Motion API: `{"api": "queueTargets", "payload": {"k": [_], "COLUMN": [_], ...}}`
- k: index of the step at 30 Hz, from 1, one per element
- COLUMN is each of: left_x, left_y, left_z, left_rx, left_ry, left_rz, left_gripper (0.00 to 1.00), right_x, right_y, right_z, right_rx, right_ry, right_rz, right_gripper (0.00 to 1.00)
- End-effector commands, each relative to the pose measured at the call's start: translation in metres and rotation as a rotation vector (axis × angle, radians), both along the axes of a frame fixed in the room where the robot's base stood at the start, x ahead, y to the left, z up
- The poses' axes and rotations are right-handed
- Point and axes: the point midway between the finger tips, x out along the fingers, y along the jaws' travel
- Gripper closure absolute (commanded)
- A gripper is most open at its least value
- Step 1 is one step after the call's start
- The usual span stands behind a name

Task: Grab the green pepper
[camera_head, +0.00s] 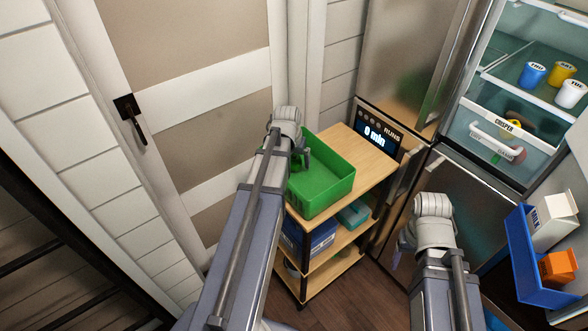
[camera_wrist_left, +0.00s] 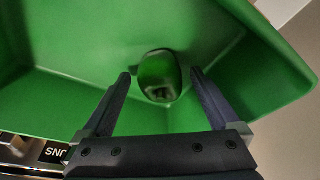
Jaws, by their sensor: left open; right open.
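A glossy dark green pepper (camera_wrist_left: 158,72) lies inside a green bin (camera_head: 325,190) in the left wrist view, where the bin's wall (camera_wrist_left: 80,45) fills most of the picture. The bin stands on the top shelf of a wooden cart. My left gripper (camera_wrist_left: 160,78) is open, with one finger on each side of the pepper in that view; I cannot tell whether they touch it. In the head view, my left gripper (camera_head: 300,158) reaches into the bin at its far left, and the pepper is not clearly visible there. My right gripper (camera_head: 402,252) is open and empty, right of the cart.
The cart (camera_head: 372,172) holds a blue box (camera_head: 310,240) and a teal container (camera_head: 353,214) lower down. An open fridge with a crisper drawer (camera_head: 500,140) and cups is at the upper right.

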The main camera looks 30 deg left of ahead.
Motion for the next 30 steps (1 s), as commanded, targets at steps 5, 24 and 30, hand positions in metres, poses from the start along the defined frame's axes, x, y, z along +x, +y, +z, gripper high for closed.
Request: {"api": "queueTargets", "payload": {"k": [5, 24, 30], "left_x": [0.0004, 0.0004, 0.0004], "left_y": [0.0, 0.0, 0.0], "left_z": [-0.0005, -0.0005, -0.0005], "left_rx": [0.0, 0.0, 0.0], "left_ry": [0.0, 0.0, 0.0], "left_rz": [0.0, 0.0, 0.0], "left_gripper": [0.04, 0.7, 0.92], "right_x": [0.0, 0.0, 0.0], "right_y": [0.0, -0.0001, 0.0], "right_z": [-0.0005, -0.0005, -0.0005], "right_rx": [0.0, 0.0, 0.0], "right_ry": [0.0, 0.0, 0.0], "right_rz": [0.0, 0.0, 0.0], "right_gripper": [0.32, 0.32, 0.32]}}
